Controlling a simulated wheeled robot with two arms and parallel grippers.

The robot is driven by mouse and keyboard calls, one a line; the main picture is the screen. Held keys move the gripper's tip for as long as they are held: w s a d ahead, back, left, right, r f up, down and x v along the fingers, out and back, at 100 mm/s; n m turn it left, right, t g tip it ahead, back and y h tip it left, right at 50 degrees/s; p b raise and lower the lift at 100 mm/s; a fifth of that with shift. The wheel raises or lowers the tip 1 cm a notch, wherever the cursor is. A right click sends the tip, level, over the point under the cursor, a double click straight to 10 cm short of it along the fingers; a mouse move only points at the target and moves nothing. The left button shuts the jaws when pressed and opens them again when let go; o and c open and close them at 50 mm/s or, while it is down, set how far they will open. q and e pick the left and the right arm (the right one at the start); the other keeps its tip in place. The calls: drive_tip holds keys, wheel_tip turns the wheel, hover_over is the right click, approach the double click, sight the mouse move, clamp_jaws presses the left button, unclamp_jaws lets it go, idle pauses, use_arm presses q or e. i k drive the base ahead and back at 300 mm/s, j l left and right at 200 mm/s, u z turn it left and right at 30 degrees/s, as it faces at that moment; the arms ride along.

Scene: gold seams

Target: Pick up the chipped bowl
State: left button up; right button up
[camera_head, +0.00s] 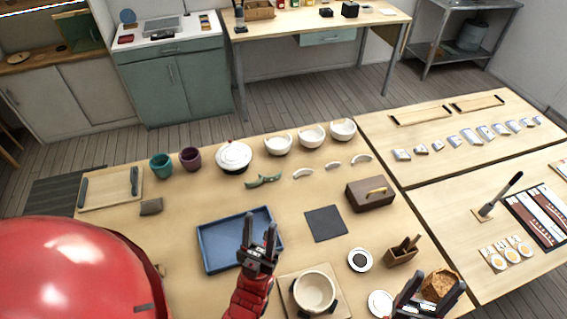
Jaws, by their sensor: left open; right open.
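Three white bowls stand in a row at the back of the near table: a left one (278,145), a middle one (312,136) and a right one (343,130). Their rims look uneven, but chips are too small to make out surely. Curved pale shards (302,173) lie in front of them. A larger cream bowl (315,292) stands on a board at the front. My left gripper (259,228) is open and empty over the blue tray, left of the cream bowl. My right gripper (437,282) is open and empty at the front right, apart from all bowls.
A blue tray (213,262) lies at the centre left, beside a dark mat (326,223). A brown box (370,193), a white lidded pot (234,157), teal cup (161,166) and purple cup (190,159) stand around. A large red dome (75,270) covers the lower left.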

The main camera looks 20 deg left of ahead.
sight(314, 292)
drive_tip(key=k, duration=1)
